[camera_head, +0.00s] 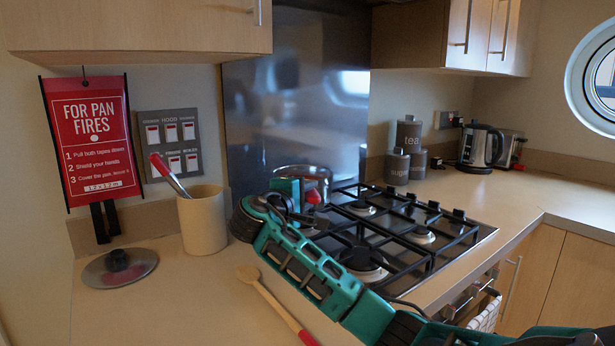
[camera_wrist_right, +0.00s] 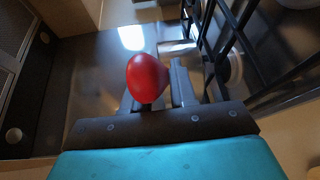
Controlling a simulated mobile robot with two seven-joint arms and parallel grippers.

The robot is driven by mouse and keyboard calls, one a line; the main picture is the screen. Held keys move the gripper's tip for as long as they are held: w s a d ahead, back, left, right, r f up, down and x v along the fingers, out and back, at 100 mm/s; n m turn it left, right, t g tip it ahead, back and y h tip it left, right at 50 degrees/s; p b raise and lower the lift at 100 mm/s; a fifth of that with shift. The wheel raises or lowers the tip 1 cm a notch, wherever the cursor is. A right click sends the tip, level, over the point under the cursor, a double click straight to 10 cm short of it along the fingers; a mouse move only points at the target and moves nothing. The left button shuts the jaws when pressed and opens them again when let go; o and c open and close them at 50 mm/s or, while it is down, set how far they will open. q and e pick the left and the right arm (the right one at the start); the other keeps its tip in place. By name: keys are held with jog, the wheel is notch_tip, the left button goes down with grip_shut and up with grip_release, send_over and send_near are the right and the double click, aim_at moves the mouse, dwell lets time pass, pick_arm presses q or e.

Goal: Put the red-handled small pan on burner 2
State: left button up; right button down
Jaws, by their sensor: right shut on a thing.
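The small pan (camera_head: 303,171) is a steel pan at the back left of the hob, partly hidden behind my right gripper. I cannot tell whether it rests on the grate or is held above it. My right gripper (camera_head: 299,198) is shut on its red handle (camera_head: 313,197). In the right wrist view the rounded red handle end (camera_wrist_right: 148,78) sits between the fingers. The black gas hob (camera_head: 405,235) has several burners under its grates. No burner numbers are readable, so I cannot tell which is burner 2. My left gripper is not in view.
A beige crock (camera_head: 203,220) with a red-handled utensil stands left of the hob. A lid (camera_head: 119,268) and a wooden spoon (camera_head: 272,300) lie on the counter. Canisters (camera_head: 407,150) and a kettle (camera_head: 480,147) stand behind the hob.

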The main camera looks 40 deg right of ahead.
jog(key=shift+f, duration=2)
jog(key=c, duration=1.4)
grip_release()
jog(key=shift+f+b, duration=0.3)
jog(key=shift+f, duration=0.05)
jog(key=o, duration=0.5)
jog(key=shift+s+r, duration=0.1)
jog(key=shift+a, duration=0.1)
jog(key=v, duration=1.2)
